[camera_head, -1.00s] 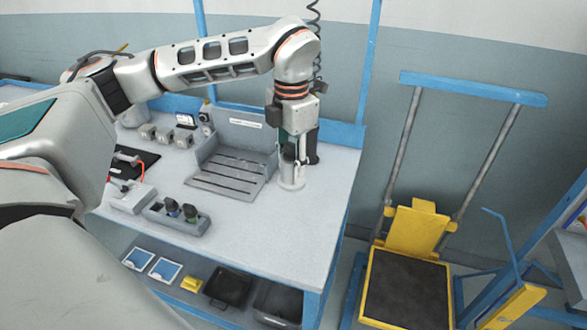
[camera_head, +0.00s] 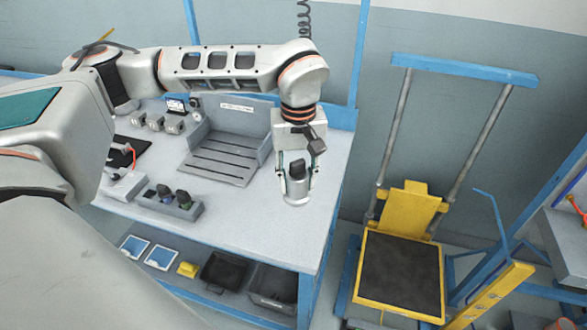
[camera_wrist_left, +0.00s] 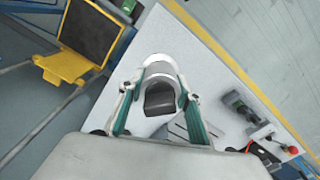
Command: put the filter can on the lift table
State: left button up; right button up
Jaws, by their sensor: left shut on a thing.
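The filter can (camera_head: 297,194) is a pale, silvery cylinder with a dark top. My left gripper (camera_head: 298,181) is shut on it from above, with a finger on each side. The can is upright over the right end of the bench; I cannot tell how far its base is above the top. In the left wrist view the can (camera_wrist_left: 160,72) sits between the fingertips (camera_wrist_left: 160,92). The lift table (camera_head: 400,275) has a black top in a yellow frame and stands right of the bench; it also shows in the left wrist view (camera_wrist_left: 88,30). My right gripper is not in view.
The bench (camera_head: 250,232) carries a grey slotted fixture (camera_head: 222,162) and a block with dark pieces (camera_head: 168,202). Bins (camera_head: 222,272) sit on the shelf below. A blue-topped frame (camera_head: 465,69) rises behind the lift table. The lift table's top is bare.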

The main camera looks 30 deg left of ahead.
aim_at(406, 278)
jog(key=i+l, duration=0.15)
jog(key=l, duration=0.25)
jog(key=i+l, duration=0.15)
jog(key=l, duration=0.2)
jog(key=i+l, duration=0.2)
jog(key=l, duration=0.2)
jog(key=i+l+z, duration=0.1)
jog(key=l, duration=0.3)
jog(key=i+l, duration=0.2)
jog(key=l, duration=0.15)
jog(key=i+l, duration=0.2)
jog(key=l, duration=0.2)
